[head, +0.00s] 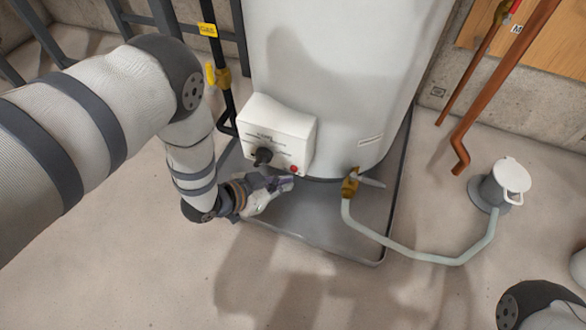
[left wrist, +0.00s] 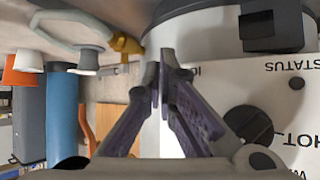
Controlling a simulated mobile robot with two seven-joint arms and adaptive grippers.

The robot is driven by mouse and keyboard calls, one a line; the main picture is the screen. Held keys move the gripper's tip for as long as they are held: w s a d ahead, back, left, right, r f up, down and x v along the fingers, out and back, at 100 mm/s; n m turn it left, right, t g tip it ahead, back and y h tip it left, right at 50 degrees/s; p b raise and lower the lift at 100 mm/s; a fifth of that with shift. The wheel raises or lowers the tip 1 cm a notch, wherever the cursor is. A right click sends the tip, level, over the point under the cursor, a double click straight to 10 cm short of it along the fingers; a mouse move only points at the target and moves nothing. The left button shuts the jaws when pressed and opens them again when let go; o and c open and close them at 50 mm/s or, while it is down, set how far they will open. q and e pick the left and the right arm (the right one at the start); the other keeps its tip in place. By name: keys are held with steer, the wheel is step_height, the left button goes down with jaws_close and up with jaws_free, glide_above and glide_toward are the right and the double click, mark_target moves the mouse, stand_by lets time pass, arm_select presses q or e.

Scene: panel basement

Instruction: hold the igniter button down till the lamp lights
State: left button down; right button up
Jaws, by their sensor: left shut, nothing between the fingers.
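The white control box (head: 275,132) sits on the front of the water heater. It carries a black knob (head: 262,156) and a small red button (head: 294,169) near its lower right corner. My left gripper (head: 287,184) is shut and empty, its tips just below the red button; I cannot tell whether they touch the box. In the left wrist view the shut fingers (left wrist: 164,75) are beside the upside-down panel (left wrist: 218,75), and the red button is not visible. A small dark round spot (left wrist: 296,83) lies by the word STATUS; no lit lamp shows. My right gripper is out of view.
The white heater tank (head: 330,70) stands in a grey drip tray (head: 330,235). A brass drain valve (head: 350,184) with a pale hose (head: 415,256) is right of the box. A gas pipe with a yellow valve handle (head: 210,73) is at left. Open floor lies in front.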

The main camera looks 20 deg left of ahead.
arm_select(q)
steer(key=shift+w, duration=0.1)
stand_by(0.7)
steer(key=shift+w, duration=0.3)
steer(key=shift+w, duration=0.5)
stand_by(1.5)
steer(key=shift+s, duration=0.1)
stand_by(1.7)
steer(key=shift+s+p, duration=0.3)
steer(key=shift+s, duration=0.5)
steer(key=s+p, duration=0.2)
steer(key=s, duration=0.3)
steer(key=shift+a, duration=0.1)
